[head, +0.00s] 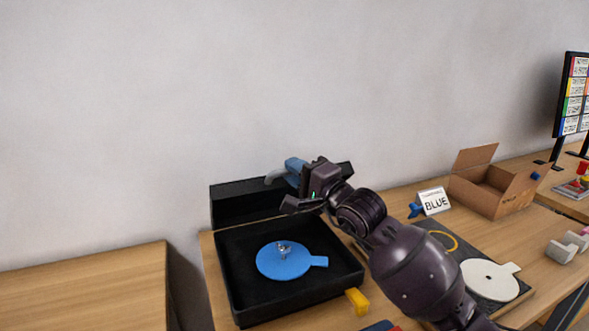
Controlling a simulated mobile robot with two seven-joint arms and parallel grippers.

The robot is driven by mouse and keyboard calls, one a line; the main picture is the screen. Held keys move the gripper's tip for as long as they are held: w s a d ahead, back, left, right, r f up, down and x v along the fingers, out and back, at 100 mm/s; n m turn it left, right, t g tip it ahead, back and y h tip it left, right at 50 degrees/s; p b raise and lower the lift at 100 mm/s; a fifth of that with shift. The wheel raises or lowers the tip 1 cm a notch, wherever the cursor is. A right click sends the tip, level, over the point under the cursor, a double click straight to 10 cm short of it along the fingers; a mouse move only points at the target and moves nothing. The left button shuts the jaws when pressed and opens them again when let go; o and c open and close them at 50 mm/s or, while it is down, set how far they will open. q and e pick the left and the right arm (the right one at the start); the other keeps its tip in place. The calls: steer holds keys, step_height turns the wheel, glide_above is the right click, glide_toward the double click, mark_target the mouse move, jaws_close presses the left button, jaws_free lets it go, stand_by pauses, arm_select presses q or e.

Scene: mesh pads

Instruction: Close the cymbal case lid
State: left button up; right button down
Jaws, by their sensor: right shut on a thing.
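The black cymbal case (342,277) stands open on the wooden table. Its lid (240,204) is raised at the back, near the wall. A blue round pad (275,264) with a side tab and a small silver fitting lies inside the case. My right gripper (287,190) is at the lid's upper edge, right of its middle, and is shut on the lid. A blue and grey part shows above that edge beside the gripper; I cannot tell what it belongs to. The gripper and arm hide the lid's right part. My left gripper is not in view.
A yellow block (357,301) sits at the case's front right corner. Right of my arm are a dark board with a white round pad (489,279), a "BLUE" sign (434,200) and an open cardboard box (494,190). A bare wooden surface (85,285) is at left.

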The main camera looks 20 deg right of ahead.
steer(key=shift+f, duration=0.1)
steer(key=c, duration=1.1)
jaws_free()
steer(key=v, duration=1)
steer(key=shift+s+b, duration=0.3)
steer(key=shift+s, duration=0.05)
steer(key=shift+d, duration=0.15)
